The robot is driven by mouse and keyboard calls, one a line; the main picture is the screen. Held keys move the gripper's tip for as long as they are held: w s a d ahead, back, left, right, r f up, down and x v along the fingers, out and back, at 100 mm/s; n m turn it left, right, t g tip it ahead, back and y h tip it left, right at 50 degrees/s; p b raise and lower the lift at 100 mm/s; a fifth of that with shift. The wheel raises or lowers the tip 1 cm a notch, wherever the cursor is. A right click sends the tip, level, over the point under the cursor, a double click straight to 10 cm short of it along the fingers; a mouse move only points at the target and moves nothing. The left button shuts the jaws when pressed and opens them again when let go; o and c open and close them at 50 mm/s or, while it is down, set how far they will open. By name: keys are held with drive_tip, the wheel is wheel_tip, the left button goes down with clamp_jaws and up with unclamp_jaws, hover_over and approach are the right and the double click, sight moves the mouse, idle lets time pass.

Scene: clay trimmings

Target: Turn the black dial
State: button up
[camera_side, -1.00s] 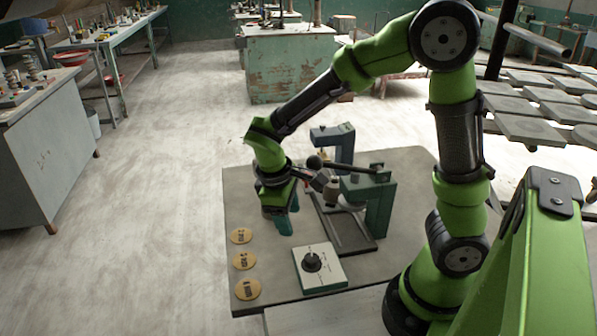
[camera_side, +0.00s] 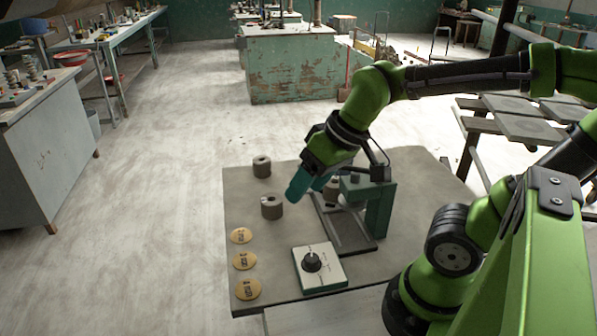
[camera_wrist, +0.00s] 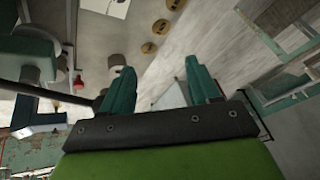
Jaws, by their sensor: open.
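The black dial (camera_side: 312,262) sits on top of a low white box (camera_side: 334,270) near the front of the table in the side view. My gripper (camera_side: 308,186) is above the table, behind and well above the dial, tilted with its teal fingers pointing down and left. In the wrist view my gripper (camera_wrist: 163,78) shows its two teal fingers apart with nothing between them. It touches nothing that I can see. A pale box corner (camera_wrist: 118,8) at the top of the wrist view may be the dial's box; the dial itself is not visible there.
Three brass discs (camera_side: 243,261) lie left of the box. Two grey-brown cylinders (camera_side: 271,207) stand behind them. A teal frame (camera_side: 380,208) with dark rails stands right of my gripper, close to it.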

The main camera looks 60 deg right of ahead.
sight(311, 258)
drive_tip(key=f+n+g, duration=0.1)
drive_tip(key=f+n, duration=0.5)
drive_tip(key=d+f+n+g+h, duration=0.1)
drive_tip(key=f+n+g, duration=0.1)
drive_tip(key=f+n, duration=0.4)
drive_tip(key=f+n+g, duration=0.2)
drive_tip(key=f+n, duration=0.5)
drive_tip(key=shift+d+h, duration=0.25)
drive_tip(key=shift+h, duration=0.15)
drive_tip(key=c, duration=1)
drive_tip(key=shift+c, duration=0.2)
